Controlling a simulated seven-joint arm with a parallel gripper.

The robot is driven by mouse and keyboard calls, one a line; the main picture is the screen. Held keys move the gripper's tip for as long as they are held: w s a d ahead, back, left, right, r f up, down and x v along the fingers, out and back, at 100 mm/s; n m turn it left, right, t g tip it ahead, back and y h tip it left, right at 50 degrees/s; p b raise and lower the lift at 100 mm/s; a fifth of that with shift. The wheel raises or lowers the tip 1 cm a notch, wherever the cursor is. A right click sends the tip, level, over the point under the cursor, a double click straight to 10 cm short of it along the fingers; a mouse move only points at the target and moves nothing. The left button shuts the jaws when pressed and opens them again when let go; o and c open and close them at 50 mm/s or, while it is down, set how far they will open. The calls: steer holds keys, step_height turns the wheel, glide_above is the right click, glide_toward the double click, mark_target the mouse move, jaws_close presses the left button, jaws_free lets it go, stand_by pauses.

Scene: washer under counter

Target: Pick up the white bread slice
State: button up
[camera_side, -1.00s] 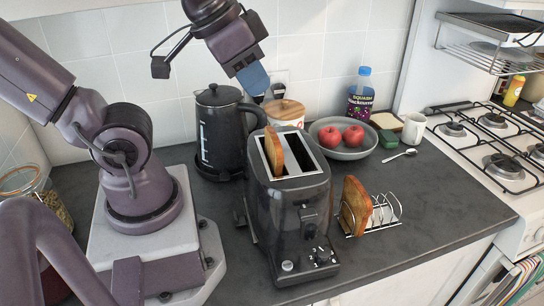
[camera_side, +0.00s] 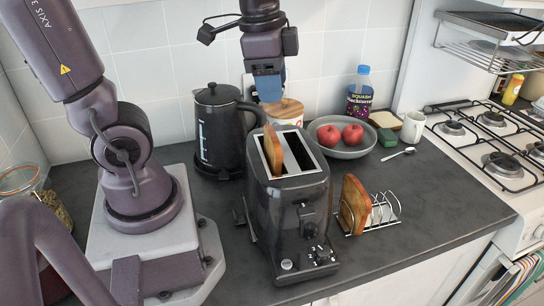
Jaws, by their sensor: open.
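A pale, flat slice that looks like the white bread slice (camera_side: 385,119) lies at the back right of the counter, between the squash bottle and the white mug. A green sponge-like block in front hides part of its edge. My gripper (camera_side: 270,101) points down above the wooden-lidded canister, well to the left of the slice. Its blue fingers are seen nearly edge-on and look empty and open. One browned slice (camera_side: 273,148) sticks up from the toaster (camera_side: 291,215). Another browned slice (camera_side: 354,203) stands in the wire toast rack (camera_side: 384,211).
A black kettle (camera_side: 217,130) stands left of the canister (camera_side: 282,111). A grey bowl (camera_side: 345,150) holds two red apples. The squash bottle (camera_side: 360,95), green block (camera_side: 388,138), spoon (camera_side: 398,153) and white mug (camera_side: 413,127) crowd the slice. The front right counter is clear.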

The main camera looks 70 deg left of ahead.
mark_target(273, 133)
steer(key=f+m, duration=0.4)
steer(key=a+f+m+g, duration=0.1)
steer(key=f+m, duration=0.3)
steer(key=m, duration=0.1)
steer(key=a+f+m+g, duration=0.1)
steer(key=f+m, duration=0.3)
steer(key=shift+w+f, duration=0.4)
jaws_close()
